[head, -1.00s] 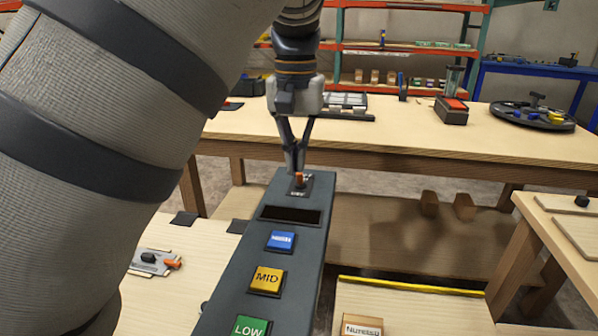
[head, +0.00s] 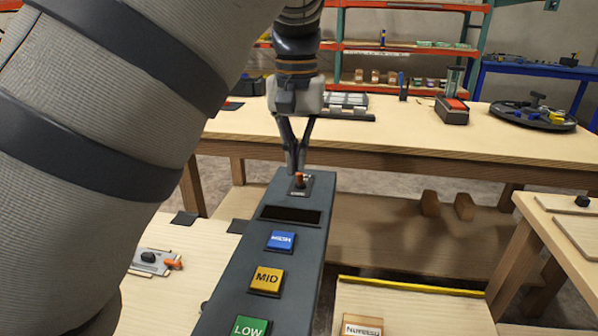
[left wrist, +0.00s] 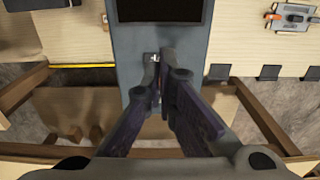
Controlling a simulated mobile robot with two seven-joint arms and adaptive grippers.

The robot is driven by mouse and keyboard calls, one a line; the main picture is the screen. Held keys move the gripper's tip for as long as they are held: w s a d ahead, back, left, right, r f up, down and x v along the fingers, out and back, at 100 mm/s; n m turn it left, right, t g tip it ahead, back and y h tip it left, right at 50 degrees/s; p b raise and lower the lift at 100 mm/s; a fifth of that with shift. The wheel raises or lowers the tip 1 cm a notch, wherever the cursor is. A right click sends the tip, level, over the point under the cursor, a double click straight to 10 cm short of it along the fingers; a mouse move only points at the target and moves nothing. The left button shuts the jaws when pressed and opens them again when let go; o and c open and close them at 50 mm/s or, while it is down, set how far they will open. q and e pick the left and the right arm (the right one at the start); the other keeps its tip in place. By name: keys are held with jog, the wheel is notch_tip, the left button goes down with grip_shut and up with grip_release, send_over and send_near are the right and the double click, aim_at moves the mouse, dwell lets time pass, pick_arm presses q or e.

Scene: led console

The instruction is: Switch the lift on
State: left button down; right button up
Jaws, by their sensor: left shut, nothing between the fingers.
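The dark grey console (head: 293,277) stands on the near table and runs away from me. Nearer sit a dark display window (head: 290,215), a blue button (head: 281,240), a yellow MID button (head: 266,280) and a green LOW button (head: 250,327). My left gripper (head: 296,170) is shut and empty, pointing down, with its tips at or just behind the lever. Contact cannot be told. In the left wrist view the fingertips (left wrist: 159,58) cover most of the switch. My right gripper is not in view.
A wooden workbench (head: 420,135) with a round black tray (head: 535,114) stands behind the console. A board with an orange-handled switch (head: 157,262) lies left of the console. A wooden panel with a yellow strip (head: 410,285) is on the right.

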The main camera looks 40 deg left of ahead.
pick_arm(q)
jog(key=shift+f, duration=0.25)
jog(key=shift+f, duration=0.75)
jog(key=shift+f, duration=0.1)
